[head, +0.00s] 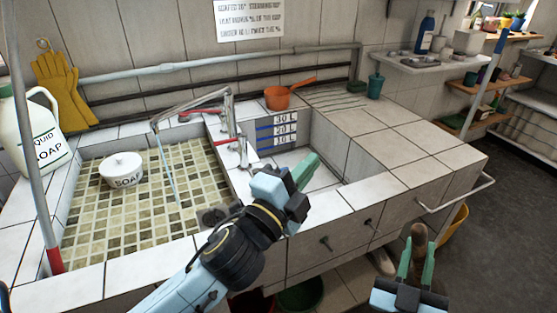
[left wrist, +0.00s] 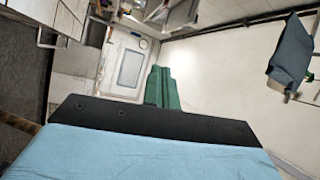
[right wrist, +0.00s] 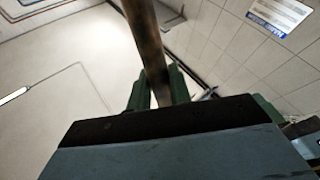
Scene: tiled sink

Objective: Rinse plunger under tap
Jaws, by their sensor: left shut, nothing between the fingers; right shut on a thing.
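The tap (head: 229,122) stands between the two basins, its long spout (head: 190,102) reaching over the left basin. A thin pale-blue line (head: 166,165), apparently running water, drops from the spout to the basin floor. My right gripper (head: 416,240) is shut on a brown stick, apparently the plunger handle (right wrist: 148,40), right of the sink's front. The plunger's cup cannot be made out. My left gripper (head: 305,170) is shut and empty over the front of the right basin. Its green fingers also show closed together in the left wrist view (left wrist: 160,88).
The left tiled basin (head: 125,215) holds a white soap bowl (head: 122,169). A soap jug (head: 32,135) and yellow gloves (head: 64,90) are at left. An orange pan (head: 279,98) sits behind the right basin. A rail (head: 457,195) sticks out at the sink's right end.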

